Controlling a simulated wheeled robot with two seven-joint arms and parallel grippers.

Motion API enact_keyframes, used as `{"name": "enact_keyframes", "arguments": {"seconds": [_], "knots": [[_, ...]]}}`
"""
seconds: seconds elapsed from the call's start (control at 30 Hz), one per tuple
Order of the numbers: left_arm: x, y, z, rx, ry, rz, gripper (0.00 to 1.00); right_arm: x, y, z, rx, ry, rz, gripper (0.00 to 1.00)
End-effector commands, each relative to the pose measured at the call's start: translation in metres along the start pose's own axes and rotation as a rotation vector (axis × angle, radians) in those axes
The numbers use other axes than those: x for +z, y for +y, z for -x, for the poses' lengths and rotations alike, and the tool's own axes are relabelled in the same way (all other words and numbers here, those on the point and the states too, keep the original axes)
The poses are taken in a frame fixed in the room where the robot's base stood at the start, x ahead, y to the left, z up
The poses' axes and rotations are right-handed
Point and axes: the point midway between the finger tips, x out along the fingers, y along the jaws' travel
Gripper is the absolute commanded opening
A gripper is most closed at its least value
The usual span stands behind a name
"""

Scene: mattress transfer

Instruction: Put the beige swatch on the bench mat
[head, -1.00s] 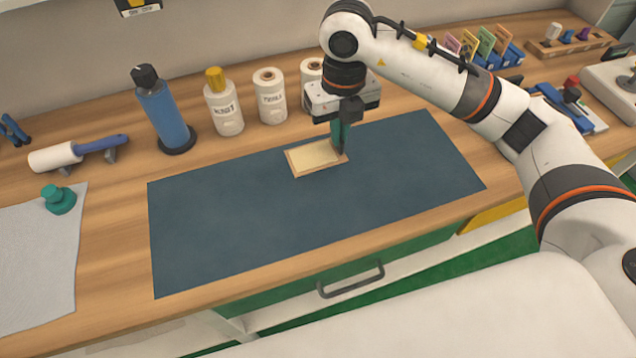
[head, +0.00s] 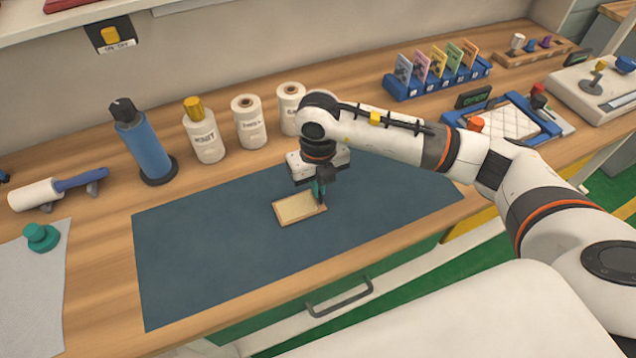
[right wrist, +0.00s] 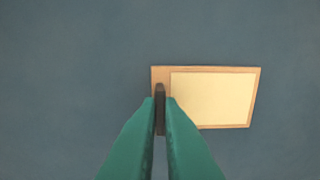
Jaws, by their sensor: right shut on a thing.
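The beige swatch (head: 298,208) is a pale rectangle with a tan border, over the middle of the dark blue bench mat (head: 210,255). My right gripper (head: 319,200) points down and is shut on the swatch's right edge in the head view. In the right wrist view the green fingers (right wrist: 160,100) close on the border at the left end of the swatch (right wrist: 212,98), with blue mat all round it. I cannot tell whether the swatch touches the mat or is slightly above it. My left gripper is not in view.
A blue bottle (head: 143,145), a yellow-capped bottle (head: 204,138) and white spools (head: 249,122) stand behind the mat. A lint roller (head: 55,190) and a green-knobbed weight (head: 41,237) are at left. A blue frame (head: 510,118) lies at right. The mat's left half is clear.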

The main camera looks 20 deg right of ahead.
Motion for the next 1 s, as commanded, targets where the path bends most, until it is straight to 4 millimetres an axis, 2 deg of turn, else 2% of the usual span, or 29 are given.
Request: {"name": "enact_keyframes", "arguments": {"seconds": [0.1,0.13,0.23,0.63,0.77,1.0], "knots": [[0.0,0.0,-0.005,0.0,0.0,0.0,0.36,0.0,0.0,-0.005,0.0,0.0,0.0,0.0],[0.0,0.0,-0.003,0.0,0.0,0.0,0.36,0.0,0.0,-0.003,0.0,0.0,0.0,0.11],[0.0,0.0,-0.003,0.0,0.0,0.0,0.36,0.0,0.0,-0.002,0.0,0.0,0.0,0.28],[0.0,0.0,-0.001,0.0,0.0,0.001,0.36,-0.001,0.0,0.004,0.0,0.002,0.0,0.28],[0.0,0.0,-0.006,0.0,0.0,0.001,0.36,-0.001,0.0,0.024,0.0,0.006,0.001,0.28],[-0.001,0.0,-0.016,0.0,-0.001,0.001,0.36,-0.001,0.0,0.077,-0.001,0.006,0.001,0.28]]}}
